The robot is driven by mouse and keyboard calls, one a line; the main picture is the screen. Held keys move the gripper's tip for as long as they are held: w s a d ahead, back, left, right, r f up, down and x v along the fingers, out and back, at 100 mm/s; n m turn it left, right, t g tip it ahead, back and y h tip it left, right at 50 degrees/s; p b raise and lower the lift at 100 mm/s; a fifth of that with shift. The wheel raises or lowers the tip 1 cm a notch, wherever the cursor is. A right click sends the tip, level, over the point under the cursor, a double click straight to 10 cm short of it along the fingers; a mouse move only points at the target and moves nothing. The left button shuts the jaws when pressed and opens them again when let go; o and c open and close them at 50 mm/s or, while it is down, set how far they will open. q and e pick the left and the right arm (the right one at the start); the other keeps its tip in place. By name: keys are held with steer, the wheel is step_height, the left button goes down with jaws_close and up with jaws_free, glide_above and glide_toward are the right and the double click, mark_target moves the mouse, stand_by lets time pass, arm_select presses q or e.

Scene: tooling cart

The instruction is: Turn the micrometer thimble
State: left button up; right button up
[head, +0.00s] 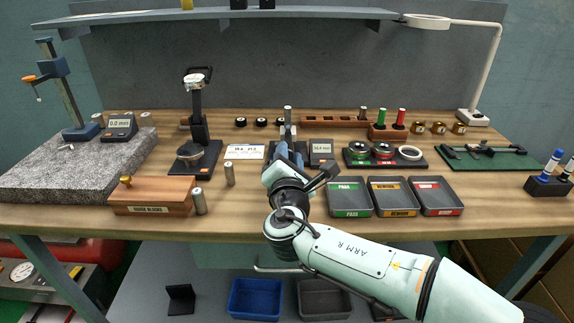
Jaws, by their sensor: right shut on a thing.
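My right gripper (288,152) reaches in from the lower right, over the middle of the bench. It is shut on what appears to be the micrometer thimble, which is mostly hidden behind my fingers and wrist. The micrometer stand (290,131) shows just beyond the fingertips, with a silver upright part (288,114) at its top. A small grey display (320,149) stands right of it. My left gripper is not in view.
Green, yellow and red trays (350,212) lie right of my wrist. A gauge block box (152,209) and small silver cylinders (230,175) stand left. A dial gauge stand (198,128) and granite plate (60,180) are farther left. Ring gauges (410,152) sit behind the trays.

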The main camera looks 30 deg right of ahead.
steer(key=shift+m, duration=1.4)
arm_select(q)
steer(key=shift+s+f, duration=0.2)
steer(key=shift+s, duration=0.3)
arm_select(e)
steer(key=m, duration=0.5)
steer(key=shift+m, duration=0.4)
steer(key=o, duration=1.1)
steer(key=shift+c, duration=0.2)
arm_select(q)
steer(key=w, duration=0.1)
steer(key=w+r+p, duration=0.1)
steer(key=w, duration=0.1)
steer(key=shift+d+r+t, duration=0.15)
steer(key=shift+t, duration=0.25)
arm_select(e)
steer(key=v, duration=1.3)
steer(key=shift+s+a, duration=0.15)
steer(key=shift+f, duration=0.1)
